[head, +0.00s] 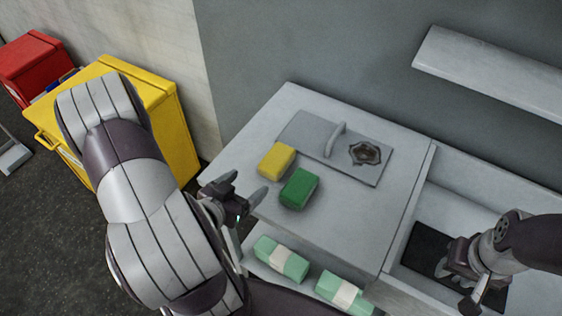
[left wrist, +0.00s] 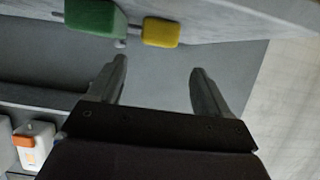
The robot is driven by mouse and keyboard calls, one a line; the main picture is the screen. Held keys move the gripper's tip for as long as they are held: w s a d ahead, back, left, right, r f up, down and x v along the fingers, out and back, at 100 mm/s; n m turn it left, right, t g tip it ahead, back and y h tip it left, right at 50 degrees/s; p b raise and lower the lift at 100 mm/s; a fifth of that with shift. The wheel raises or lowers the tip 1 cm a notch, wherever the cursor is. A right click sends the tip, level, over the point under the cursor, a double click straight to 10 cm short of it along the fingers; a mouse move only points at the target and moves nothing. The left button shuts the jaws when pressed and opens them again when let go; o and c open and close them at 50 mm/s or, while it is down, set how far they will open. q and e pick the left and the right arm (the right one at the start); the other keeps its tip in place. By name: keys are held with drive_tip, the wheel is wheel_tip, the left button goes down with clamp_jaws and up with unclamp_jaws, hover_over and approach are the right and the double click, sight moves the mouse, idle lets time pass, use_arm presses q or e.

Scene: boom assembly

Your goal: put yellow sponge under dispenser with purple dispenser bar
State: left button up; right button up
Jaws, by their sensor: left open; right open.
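The yellow sponge (head: 277,160) lies on the light grey counter, against the near edge of a grey plate. It also shows at the top of the left wrist view (left wrist: 161,32). A green sponge (head: 299,188) lies just to its right and nearer to me. My left gripper (head: 240,193) is open and empty at the counter's left front edge, short of both sponges. Its fingers (left wrist: 159,70) also show apart in the left wrist view. My right gripper (head: 455,288) is open over the sink area at the right. No purple dispenser bar is visible.
A white dispenser with an orange bar (left wrist: 25,140) shows in the left wrist view. The grey plate (head: 300,128) carries a handle and drain. Wrapped green packs (head: 282,259) lie on the lower shelf. A yellow bin (head: 178,125) stands left; a wall shelf (head: 490,75) hangs upper right.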

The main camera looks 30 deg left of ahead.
sight(267, 171)
use_arm(q)
drive_tip(key=x, duration=0.6)
drive_tip(key=shift+d+f, duration=0.1)
drive_tip(key=shift+d, duration=0.05)
drive_tip(key=x, duration=0.6)
drive_tip(key=shift+f, duration=0.25)
drive_tip(key=c, duration=0.8)
